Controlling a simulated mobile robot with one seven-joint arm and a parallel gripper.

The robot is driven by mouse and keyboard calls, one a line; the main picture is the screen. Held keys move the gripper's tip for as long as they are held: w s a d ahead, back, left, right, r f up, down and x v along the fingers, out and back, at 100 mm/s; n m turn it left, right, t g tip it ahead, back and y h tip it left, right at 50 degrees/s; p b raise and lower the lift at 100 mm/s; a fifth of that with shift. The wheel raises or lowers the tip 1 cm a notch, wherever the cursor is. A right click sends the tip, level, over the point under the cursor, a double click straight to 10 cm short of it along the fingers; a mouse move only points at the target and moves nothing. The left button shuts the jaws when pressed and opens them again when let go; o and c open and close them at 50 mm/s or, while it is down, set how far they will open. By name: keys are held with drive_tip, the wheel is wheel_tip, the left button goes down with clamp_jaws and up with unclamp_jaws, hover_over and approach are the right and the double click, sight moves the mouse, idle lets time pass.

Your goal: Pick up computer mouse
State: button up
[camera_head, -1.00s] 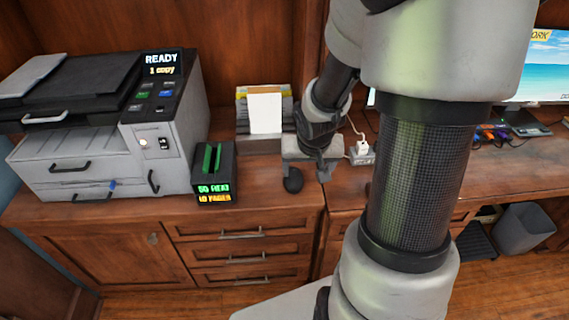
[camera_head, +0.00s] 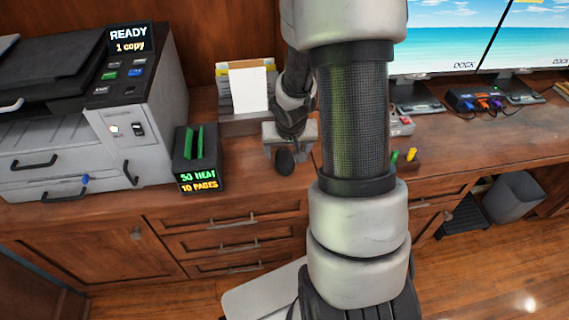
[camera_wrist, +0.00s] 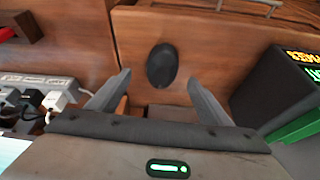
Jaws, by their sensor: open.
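The computer mouse is a black oval (camera_head: 284,163) on the wooden cabinet top, close to its front edge. In the wrist view the mouse (camera_wrist: 162,66) shows just beyond and between my two fingertips. My gripper (camera_head: 289,151) is open and empty, pointing down over the mouse. In the wrist view its fingers (camera_wrist: 160,80) stand apart on either side, with visible gaps to the mouse.
A black box with a lit label (camera_head: 197,160) stands close left of my gripper, beside a large printer (camera_head: 140,120). A paper holder (camera_head: 248,95) is behind. A power strip (camera_wrist: 40,86) with plugs lies on the gripper's other side. Monitors (camera_head: 440,45) stand at right.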

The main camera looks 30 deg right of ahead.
sight(285, 158)
drive_tip(key=x, duration=0.3)
drive_tip(key=b+x, duration=0.1)
drive_tip(key=x, duration=0.1)
drive_tip(key=shift+w+a+f, duration=0.2)
drive_tip(key=shift+f, duration=0.2)
drive_tip(key=c, duration=1.2)
